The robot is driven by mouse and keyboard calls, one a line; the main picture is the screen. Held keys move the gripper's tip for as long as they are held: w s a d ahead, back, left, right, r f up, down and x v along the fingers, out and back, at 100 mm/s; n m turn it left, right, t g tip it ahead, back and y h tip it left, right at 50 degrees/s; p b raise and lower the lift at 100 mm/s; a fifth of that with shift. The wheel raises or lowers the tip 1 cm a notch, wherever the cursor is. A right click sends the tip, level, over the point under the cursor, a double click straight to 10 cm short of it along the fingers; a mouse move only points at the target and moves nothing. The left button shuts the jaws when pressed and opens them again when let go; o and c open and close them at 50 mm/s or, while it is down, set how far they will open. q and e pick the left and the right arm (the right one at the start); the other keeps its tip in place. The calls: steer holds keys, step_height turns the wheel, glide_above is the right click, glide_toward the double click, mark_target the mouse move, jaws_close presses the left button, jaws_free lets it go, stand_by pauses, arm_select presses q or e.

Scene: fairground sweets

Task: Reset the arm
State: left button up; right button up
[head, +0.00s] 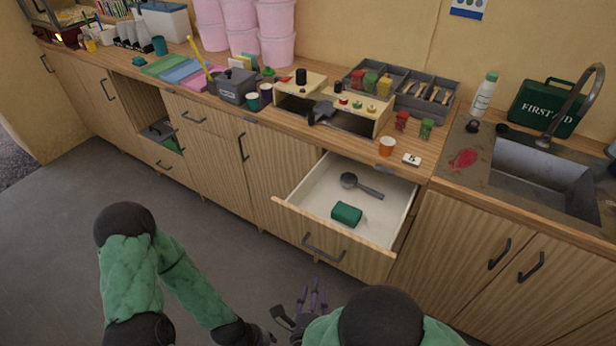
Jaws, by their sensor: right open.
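My right gripper (312,298) is at the bottom middle, with its purple-tipped fingers apart. It is in front of the open drawer (330,244) and appears empty. My right arm comes in at the bottom right in a green quilted sleeve and hides part of the floor. My left arm, in the same green sleeve, bends down at the bottom left. Its dark wrist reaches the bottom edge near the middle, and its fingers cannot be made out clearly. The drawer holds a dark ladle (360,184) and a green block (346,214).
The wooden counter (282,128) carries a grey pot (234,86), a toy-like stove (376,124), grey trays (441,92) and several cups. A sink (540,180) and a green first aid box (545,106) are at right. The grey floor (60,240) at left is clear.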

steer(key=w+d+f+n+g+y, duration=0.2)
steer(key=w+f+n+g+y, duration=0.1)
steer(key=f+n+g, duration=0.8)
steer(key=s+d+f+n+g+y, duration=0.4)
steer(key=s+f+n, duration=0.3)
steer(key=s+f, duration=0.2)
steer(key=shift+s+f+n+p, duration=0.35)
steer(key=shift+s+f+n, duration=0.05)
steer(key=shift+s, duration=0.3)
